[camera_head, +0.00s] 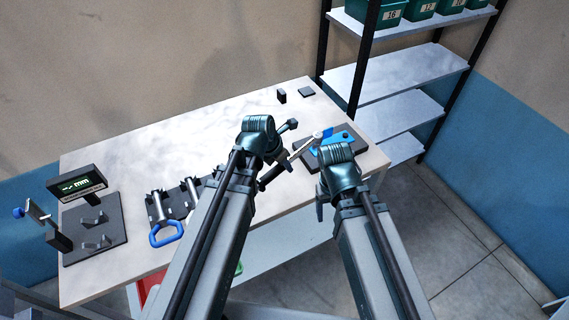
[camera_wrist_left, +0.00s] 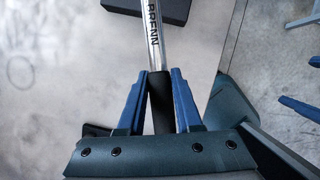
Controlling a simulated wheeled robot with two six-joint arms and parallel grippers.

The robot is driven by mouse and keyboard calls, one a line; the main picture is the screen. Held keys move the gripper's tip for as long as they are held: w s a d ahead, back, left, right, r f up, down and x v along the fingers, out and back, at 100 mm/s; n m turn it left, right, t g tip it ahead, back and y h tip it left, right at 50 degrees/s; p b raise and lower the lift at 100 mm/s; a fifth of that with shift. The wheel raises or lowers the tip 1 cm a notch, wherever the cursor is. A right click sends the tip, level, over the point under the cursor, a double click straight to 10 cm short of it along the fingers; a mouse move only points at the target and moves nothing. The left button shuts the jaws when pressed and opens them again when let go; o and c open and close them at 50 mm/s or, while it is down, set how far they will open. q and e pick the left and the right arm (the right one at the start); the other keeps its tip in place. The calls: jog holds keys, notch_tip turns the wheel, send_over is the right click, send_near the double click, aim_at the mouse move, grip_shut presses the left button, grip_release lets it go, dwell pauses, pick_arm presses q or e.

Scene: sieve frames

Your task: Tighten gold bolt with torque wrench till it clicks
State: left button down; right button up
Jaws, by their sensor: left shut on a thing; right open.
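My left gripper (camera_head: 279,170) is shut around the black grip of the torque wrench (camera_head: 303,148), seen close up in the left wrist view, where the wrench's silver shaft (camera_wrist_left: 153,35) runs up out of frame. In the head view the wrench slants up to the right, its head near a dark block (camera_head: 362,146) at the table's right side. My right gripper (camera_wrist_left: 286,62) is open, with blue fingers apart at the right edge of the left wrist view. Its wrist hides part of the block in the head view. I cannot make out the gold bolt.
A gauge stand with a display (camera_head: 76,183) stands on the table's left. A dark rack (camera_head: 178,205) with several tools, one blue-handled, lies mid-table, partly behind my left arm. Two small dark blocks sit at the back. Shelves (camera_head: 385,75) stand behind right. The table's back middle is clear.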

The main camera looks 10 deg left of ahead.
pick_arm(q)
jog(key=shift+w+a, duration=0.1)
jog(key=shift+w+a+m, duration=0.4)
jog(key=shift+a+m, duration=0.1)
jog(key=shift+s+d, duration=0.1)
jog(key=shift+s, duration=0.05)
jog(key=shift+s+d+n, duration=0.25)
jog(key=shift+d+n, duration=0.05)
jog(key=shift+d, duration=0.05)
jog(key=shift+r, duration=0.15)
dwell(0.4)
jog(key=shift+r+p, duration=2.45)
jog(key=shift+p, duration=0.1)
